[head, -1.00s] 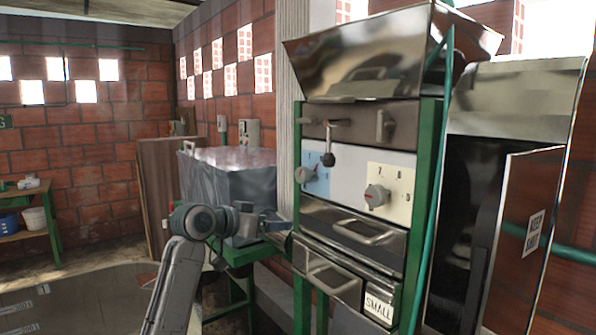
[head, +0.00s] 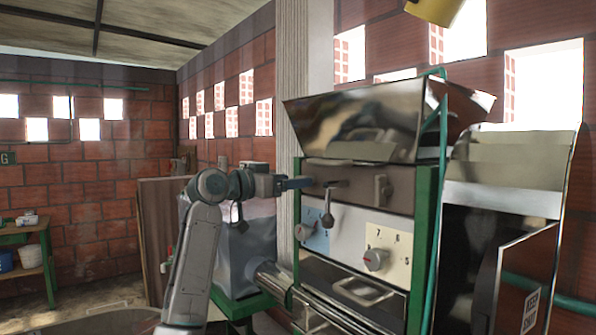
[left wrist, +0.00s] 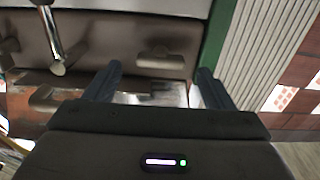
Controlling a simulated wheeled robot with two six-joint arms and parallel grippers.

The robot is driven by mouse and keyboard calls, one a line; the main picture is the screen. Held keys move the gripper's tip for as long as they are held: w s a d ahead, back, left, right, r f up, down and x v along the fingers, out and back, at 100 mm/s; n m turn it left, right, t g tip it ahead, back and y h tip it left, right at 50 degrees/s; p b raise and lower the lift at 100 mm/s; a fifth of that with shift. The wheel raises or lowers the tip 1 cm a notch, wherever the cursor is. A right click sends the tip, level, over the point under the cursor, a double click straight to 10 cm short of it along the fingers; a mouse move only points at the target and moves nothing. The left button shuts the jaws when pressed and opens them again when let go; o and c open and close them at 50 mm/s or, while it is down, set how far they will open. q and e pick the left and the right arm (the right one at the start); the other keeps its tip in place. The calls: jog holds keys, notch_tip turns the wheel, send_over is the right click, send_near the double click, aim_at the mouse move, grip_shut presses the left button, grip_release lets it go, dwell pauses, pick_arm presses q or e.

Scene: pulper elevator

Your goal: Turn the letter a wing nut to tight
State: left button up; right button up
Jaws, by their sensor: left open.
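A dark metal panel on the machine carries several wing-like knobs. One horizontal wing nut (left wrist: 160,58) shows in the left wrist view, near the green post and ahead of my open fingers; in the head view my gripper seems to hide it. An upright wing (head: 382,190) is farther right. No letters are readable, so I cannot tell which is a. My left gripper (head: 298,184) is open and empty at the panel's left edge. My right gripper is not in view.
Green posts (head: 422,230) frame the machine, and a steel hopper (head: 360,120) overhangs the panel. A grey covered box (head: 250,245) stands left.

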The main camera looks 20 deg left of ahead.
pick_arm(q)
jog(key=p+x, duration=0.1)
jog(key=x, duration=0.1)
jog(key=shift+w+d, duration=0.2)
jog(key=shift+w, duration=0.15)
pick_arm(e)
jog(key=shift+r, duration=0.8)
pick_arm(q)
jog(key=c, duration=1)
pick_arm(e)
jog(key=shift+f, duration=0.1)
